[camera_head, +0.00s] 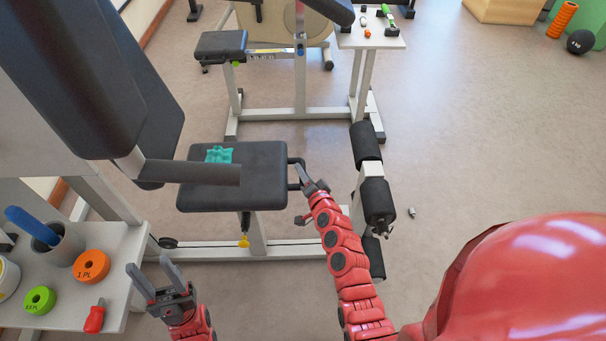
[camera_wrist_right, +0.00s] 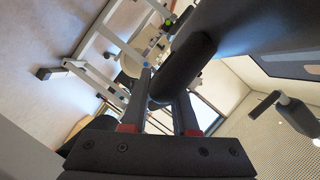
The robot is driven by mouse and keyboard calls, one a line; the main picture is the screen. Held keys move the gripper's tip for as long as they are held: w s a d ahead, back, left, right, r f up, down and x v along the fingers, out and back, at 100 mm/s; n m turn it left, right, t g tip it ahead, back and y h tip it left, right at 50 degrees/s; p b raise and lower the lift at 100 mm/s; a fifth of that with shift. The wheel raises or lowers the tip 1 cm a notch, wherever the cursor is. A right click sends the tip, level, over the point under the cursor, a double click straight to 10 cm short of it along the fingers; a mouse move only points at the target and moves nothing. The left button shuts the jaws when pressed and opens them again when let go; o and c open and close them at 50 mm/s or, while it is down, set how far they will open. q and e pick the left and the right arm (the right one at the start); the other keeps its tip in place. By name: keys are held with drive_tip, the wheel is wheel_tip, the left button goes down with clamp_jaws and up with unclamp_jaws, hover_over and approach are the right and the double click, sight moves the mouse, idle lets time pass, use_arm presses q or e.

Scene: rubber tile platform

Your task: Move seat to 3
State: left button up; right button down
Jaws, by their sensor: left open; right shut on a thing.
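The seat (camera_head: 265,160) is a flat black pad on a pale machine frame, left of centre in the head view. A black handle (camera_head: 296,161) sticks out from its right side. My right gripper (camera_head: 309,184) is at that handle and shut on it; in the right wrist view a thick dark bar (camera_wrist_right: 185,70) lies between its fingers (camera_wrist_right: 165,98). A yellow knob (camera_head: 244,241) hangs below the seat on the post. My left gripper (camera_head: 157,276) is open and empty, low at the left. No number marking 3 is readable.
A teal crumpled thing (camera_head: 219,155) lies on the seat. Black rollers (camera_head: 378,200) stand right of my right gripper. A side shelf (camera_head: 125,262) at the left holds orange and green rings, a cup and a red-handled tool. Floor at the right is mostly free.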

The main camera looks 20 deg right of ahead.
drive_tip(key=shift+r, duration=0.25)
drive_tip(key=c, duration=0.7)
unclamp_jaws()
drive_tip(key=v, duration=1.7)
drive_tip(key=shift+s+r+b, duration=0.1)
drive_tip(key=shift+s+b, duration=0.1)
drive_tip(key=shift+b, duration=0.15)
